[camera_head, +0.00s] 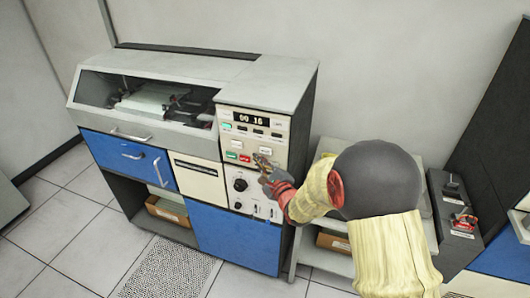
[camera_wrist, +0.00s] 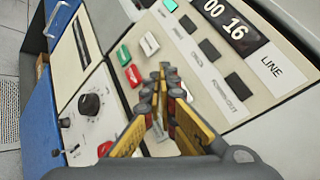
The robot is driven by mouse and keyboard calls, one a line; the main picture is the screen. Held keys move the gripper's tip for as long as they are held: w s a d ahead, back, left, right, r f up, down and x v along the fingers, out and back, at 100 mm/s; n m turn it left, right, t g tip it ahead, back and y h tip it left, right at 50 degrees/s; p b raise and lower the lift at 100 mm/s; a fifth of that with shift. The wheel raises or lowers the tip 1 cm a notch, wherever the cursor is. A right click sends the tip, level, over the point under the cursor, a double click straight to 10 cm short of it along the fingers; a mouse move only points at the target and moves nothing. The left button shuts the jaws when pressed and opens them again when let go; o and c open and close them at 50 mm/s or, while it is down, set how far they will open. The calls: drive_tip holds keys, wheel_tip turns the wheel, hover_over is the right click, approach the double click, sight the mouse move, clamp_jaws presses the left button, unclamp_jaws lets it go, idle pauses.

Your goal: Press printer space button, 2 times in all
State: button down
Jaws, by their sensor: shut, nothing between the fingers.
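The printer's control panel (camera_head: 254,134) is cream, with a dark display (camera_head: 251,119) that reads 00 16. The wrist view also shows the display (camera_wrist: 229,22). Below it are a green button (camera_head: 231,155), a red button (camera_head: 245,158) and white buttons, one at upper left (camera_wrist: 149,43) and one at right (camera_head: 265,151). I cannot read which one is the space button. My gripper (camera_head: 262,160) is shut and empty, its tips by the panel's lower right. In the wrist view its tips (camera_wrist: 166,70) lie right of the red button (camera_wrist: 132,75) and cover part of the panel. I cannot tell whether they touch a button.
A knob panel (camera_head: 240,185) sits below the buttons. The printer's glass-fronted bay (camera_head: 150,97) and blue doors (camera_head: 235,232) lie left and below. A grey shelf with a box (camera_head: 333,241) and a dark unit (camera_head: 455,215) stand at right. The floor in front is clear.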

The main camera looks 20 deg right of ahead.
drive_tip(key=shift+w+d, duration=0.6)
drive_tip(key=shift+w, duration=0.25)
drive_tip(key=shift+w+d, duration=0.1)
idle(0.9)
drive_tip(key=shift+w+d, duration=0.15)
drive_tip(key=shift+w, duration=0.1)
drive_tip(key=shift+w+d, duration=0.25)
drive_tip(key=shift+w, duration=0.05)
idle(0.9)
idle(0.4)
drive_tip(key=shift+s+a, duration=0.5)
drive_tip(key=shift+s, duration=0.15)
drive_tip(key=shift+s, duration=0.1)
drive_tip(key=shift+s+a, duration=0.75)
drive_tip(key=shift+s, duration=0.25)
drive_tip(key=shift+s+a, duration=0.7)
drive_tip(key=shift+s, duration=0.25)
drive_tip(key=shift+a, duration=0.1)
idle(0.4)
